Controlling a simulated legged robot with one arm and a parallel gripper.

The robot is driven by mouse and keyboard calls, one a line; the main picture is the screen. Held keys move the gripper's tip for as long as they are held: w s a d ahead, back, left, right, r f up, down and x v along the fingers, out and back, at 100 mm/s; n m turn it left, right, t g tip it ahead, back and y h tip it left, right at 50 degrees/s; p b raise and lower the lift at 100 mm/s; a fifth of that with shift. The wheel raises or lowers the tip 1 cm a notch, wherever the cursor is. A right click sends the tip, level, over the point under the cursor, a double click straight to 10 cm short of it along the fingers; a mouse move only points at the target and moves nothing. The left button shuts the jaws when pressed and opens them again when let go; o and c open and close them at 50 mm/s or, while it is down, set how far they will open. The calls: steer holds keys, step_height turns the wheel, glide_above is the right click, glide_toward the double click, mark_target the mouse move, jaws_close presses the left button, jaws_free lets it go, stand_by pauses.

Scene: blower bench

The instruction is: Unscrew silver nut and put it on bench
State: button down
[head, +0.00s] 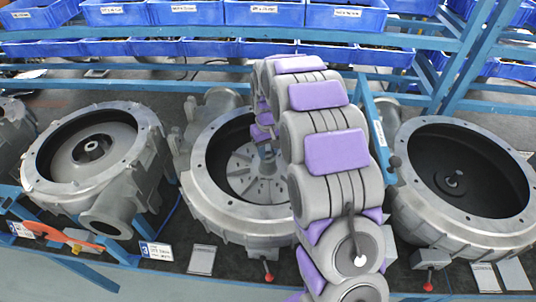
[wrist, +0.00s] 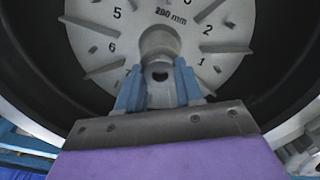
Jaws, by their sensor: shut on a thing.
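The middle blower housing (head: 212,200) holds a pale impeller disc (head: 245,180); the disc also fills the top of the wrist view (wrist: 95,40), with numbers, radial vanes and a round central hub (wrist: 160,42). My gripper (head: 268,155) reaches down into this housing at the disc's centre. In the wrist view its two blue fingers (wrist: 158,85) are shut on a silver-grey round piece with a dark hole, the silver nut (wrist: 161,96), in line with the hub. The fingers hide its sides. I cannot tell whether it is still on the shaft.
Other open housings stand at left (head: 145,150) and right (head: 440,235) on the dark bench (head: 205,238). An orange tool (head: 65,238), cards and red-knobbed levers lie along the front. Blue bins (head: 265,14) and blue rails are behind. Bare bench is narrow.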

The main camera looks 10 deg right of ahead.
steer(key=shift+n, duration=0.9)
steer(key=shift+a+r, duration=0.1)
steer(key=shift+r, duration=0.6)
steer(key=shift+r+p, duration=0.45)
steer(key=shift+r, duration=0.95)
